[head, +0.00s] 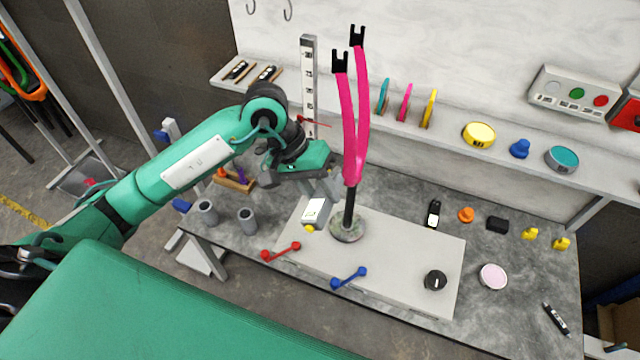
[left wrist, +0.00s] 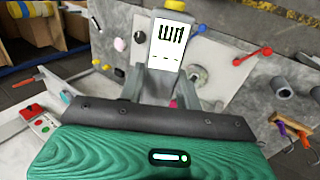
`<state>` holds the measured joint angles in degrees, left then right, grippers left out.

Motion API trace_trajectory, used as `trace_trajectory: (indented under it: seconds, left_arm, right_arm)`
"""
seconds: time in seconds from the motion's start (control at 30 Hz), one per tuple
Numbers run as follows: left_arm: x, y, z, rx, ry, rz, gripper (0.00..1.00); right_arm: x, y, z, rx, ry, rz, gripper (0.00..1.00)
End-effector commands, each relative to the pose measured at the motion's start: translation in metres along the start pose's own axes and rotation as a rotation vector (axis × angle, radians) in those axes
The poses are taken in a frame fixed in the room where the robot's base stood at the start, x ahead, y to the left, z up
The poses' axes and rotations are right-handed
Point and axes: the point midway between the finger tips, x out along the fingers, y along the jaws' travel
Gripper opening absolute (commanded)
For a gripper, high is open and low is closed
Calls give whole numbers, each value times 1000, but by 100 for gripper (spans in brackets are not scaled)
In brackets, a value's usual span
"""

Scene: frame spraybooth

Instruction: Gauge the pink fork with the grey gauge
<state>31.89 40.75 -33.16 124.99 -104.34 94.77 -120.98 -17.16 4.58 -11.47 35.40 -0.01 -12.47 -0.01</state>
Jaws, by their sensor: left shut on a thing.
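The pink fork (head: 352,120) stands upright on a black post in a round mottled base (head: 348,228), its two pink legs rising to black tips. My left gripper (head: 322,190) is shut on the grey gauge (head: 314,212), just left of the post, and holds it with its pale screen showing. In the left wrist view the gauge (left wrist: 170,44) shows dark characters on the screen, beyond the gripper fingers (left wrist: 168,88). A gap shows between gauge and post in the head view; I cannot tell their depth apart. My right gripper is not in view.
A pale board (head: 400,255) carries a red handle (head: 281,252), a blue handle (head: 349,278) and a black knob (head: 435,281). Grey cups (head: 247,220) stand at left. A black meter (head: 433,213) and small parts lie at right. A shelf (head: 500,150) runs behind.

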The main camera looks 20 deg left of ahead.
Motion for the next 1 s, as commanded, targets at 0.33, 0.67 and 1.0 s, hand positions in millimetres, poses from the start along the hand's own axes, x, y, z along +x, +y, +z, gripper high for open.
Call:
trace_trajectory:
  seconds: [0.33,0.67,1.0]
  left_arm:
    - [2,-1,0,1,2,0,8]
    - [2,-1,-22,-1,3,0,8]
    - [1,-1,-48,0,2,0,8]
  right_arm:
    - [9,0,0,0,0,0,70]
    - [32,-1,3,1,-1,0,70]
    - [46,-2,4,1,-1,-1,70]
